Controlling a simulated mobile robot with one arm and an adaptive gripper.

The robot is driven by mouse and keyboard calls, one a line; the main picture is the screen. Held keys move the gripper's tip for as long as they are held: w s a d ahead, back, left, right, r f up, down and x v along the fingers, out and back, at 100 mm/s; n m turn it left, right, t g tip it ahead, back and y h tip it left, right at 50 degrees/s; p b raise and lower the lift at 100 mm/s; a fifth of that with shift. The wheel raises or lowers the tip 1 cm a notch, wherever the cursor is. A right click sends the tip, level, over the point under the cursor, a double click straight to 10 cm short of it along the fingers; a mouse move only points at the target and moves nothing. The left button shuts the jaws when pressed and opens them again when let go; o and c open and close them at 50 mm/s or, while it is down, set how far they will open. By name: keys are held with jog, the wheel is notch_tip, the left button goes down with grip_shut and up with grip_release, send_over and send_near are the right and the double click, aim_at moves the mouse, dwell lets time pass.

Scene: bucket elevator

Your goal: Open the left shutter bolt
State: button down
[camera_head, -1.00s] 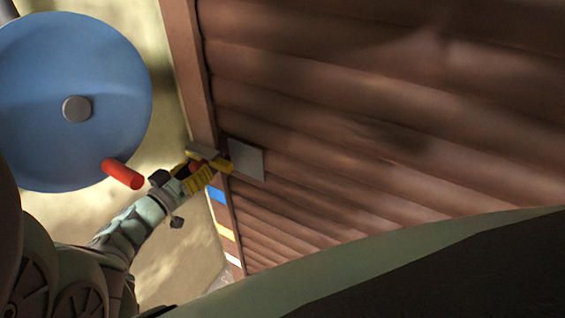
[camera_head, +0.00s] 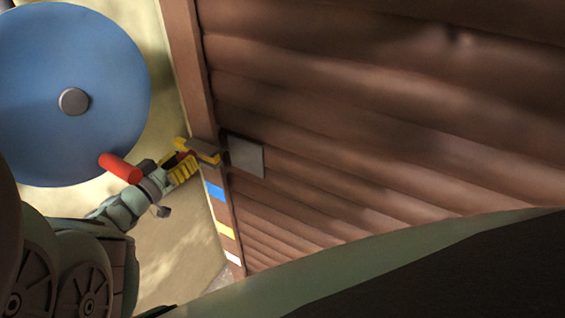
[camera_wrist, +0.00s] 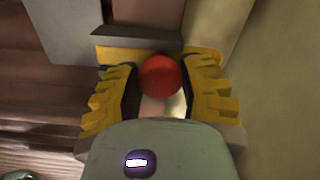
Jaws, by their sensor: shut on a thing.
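The left shutter bolt is a yellow bar (camera_head: 181,143) with a red ball knob (camera_wrist: 160,76), under a grey-brown guide (camera_head: 202,147) on the shutter's left frame post. The bar also shows in the wrist view (camera_wrist: 112,54), behind my fingers. My gripper (camera_head: 181,160) is closed around the knob, with one yellow ridged finger on each side in the wrist view (camera_wrist: 159,88). A grey plate (camera_head: 246,157) sits on the brown slatted shutter (camera_head: 390,110), right of the bolt. A gap shows between the bar's right end and this plate.
A large blue disc (camera_head: 45,60) with a grey hub (camera_head: 73,102) and a red handle (camera_head: 120,168) stands left of the shutter, the handle close to my arm. Blue (camera_head: 215,191), yellow (camera_head: 225,230) and white (camera_head: 233,257) marks line the post below the bolt.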

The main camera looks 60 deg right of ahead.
jog(key=shift+w+f+b, duration=0.1)
jog(key=shift+w+b, duration=0.3)
jog(key=shift+w, duration=0.55)
jog(key=shift+c, duration=2.3)
grip_release()
jog(key=a, duration=1.2)
jog(key=shift+s, duration=0.45)
